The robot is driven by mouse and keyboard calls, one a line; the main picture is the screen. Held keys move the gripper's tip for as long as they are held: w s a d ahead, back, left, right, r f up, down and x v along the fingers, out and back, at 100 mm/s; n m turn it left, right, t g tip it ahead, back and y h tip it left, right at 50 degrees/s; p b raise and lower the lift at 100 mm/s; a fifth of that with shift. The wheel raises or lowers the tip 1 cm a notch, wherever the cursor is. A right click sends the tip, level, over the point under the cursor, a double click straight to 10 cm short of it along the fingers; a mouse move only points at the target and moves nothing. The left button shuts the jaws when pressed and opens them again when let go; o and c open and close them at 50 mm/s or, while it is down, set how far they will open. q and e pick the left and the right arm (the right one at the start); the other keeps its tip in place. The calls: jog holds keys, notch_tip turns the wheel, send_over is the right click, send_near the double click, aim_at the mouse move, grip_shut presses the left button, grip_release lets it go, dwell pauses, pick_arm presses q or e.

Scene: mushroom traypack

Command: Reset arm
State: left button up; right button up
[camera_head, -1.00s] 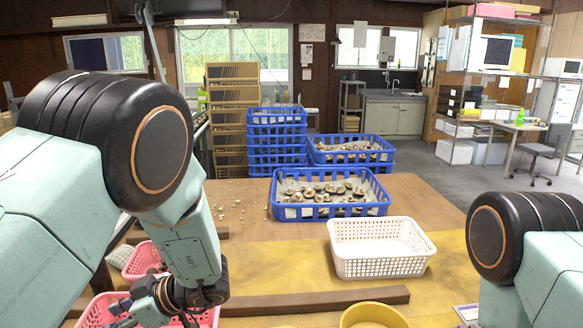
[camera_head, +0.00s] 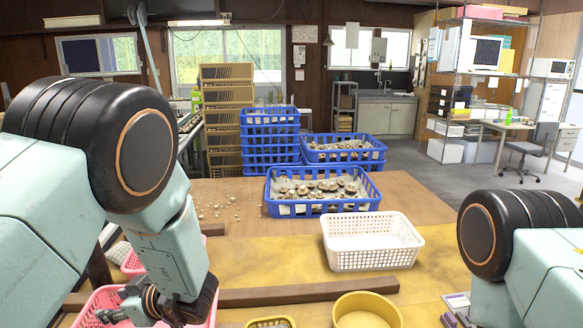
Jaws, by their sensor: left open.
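My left gripper (camera_head: 112,310) hangs at the lower left, over a pink basket (camera_head: 97,300). It is open, with no object seen between its fingers. My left arm bends down to it from the left edge. My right arm comes in at the lower right. Only a small dark part, seemingly of my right gripper (camera_head: 456,319), shows at the bottom edge, so its jaws cannot be judged.
A blue crate of mushrooms (camera_head: 322,208) and an empty white basket (camera_head: 371,263) stand on the table (camera_head: 430,203). A yellow bowl (camera_head: 367,298) is at the front. A wooden bar (camera_head: 300,293) lies across the table. Stacked blue crates (camera_head: 270,140) are behind.

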pick_arm(q)
jog(key=s+d+f+m+t+h+b, duration=0.1)
jog(key=s+d+f+m+h+b, duration=0.2)
jog(key=f, duration=0.4)
jog(key=s+d+f+m+h+b, duration=0.1)
jog(key=s+f+m+h, duration=0.1)
jog(key=s+f+m, duration=0.3)
jog(key=s+d+f+m+t+h+b, duration=0.1)
jog(key=f+m+h+b, duration=0.15)
jog(key=f, duration=0.55)
jog(key=s+d+f+m+g+h+b, duration=0.2)
jog(key=s+f, duration=0.5)
jog(key=s, duration=0.5)
jog(key=s+d+f+m+g+h+b, duration=0.2)
jog(key=s+f, duration=0.5)
jog(key=s, duration=0.5)
jog(key=d+g+h+b, duration=0.1)
jog(key=d+g+b, duration=0.1)
jog(key=d+b, duration=0.1)
jog(key=shift+f, duration=0.35)
jog(key=shift+s+a, duration=0.1)
